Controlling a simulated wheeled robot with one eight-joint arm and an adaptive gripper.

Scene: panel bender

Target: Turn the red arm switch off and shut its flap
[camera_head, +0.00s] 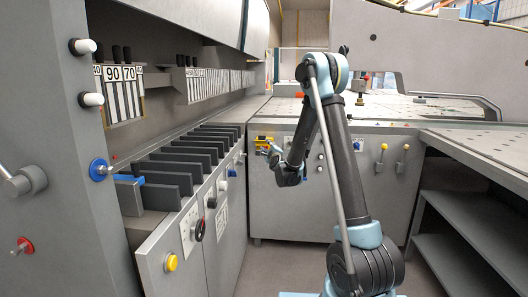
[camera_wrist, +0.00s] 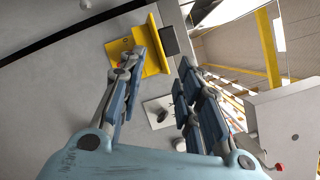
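A yellow piece with a raised, flap-like plate (camera_wrist: 153,48) is on the grey panel ahead, with a dark block (camera_wrist: 171,41) beside it in the wrist view. The yellow piece also shows small in the head view (camera_head: 264,140). I cannot make out a red switch arm on it. My gripper (camera_wrist: 160,64) is open and empty, its fingers spread wide. The left finger overlaps the lower part of the yellow piece; whether they touch I cannot tell. In the head view my gripper (camera_head: 270,152) is right in front of that panel and partly covers it.
A white plate with a dark knob (camera_wrist: 160,110) lies between my fingers' lines of reach. Yellow-knobbed levers (camera_head: 382,160) stand right on the panel. A red knob (camera_head: 22,245) is on the near left cabinet. Dark slotted dividers (camera_head: 170,180) line the left bench. Floor is clear ahead.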

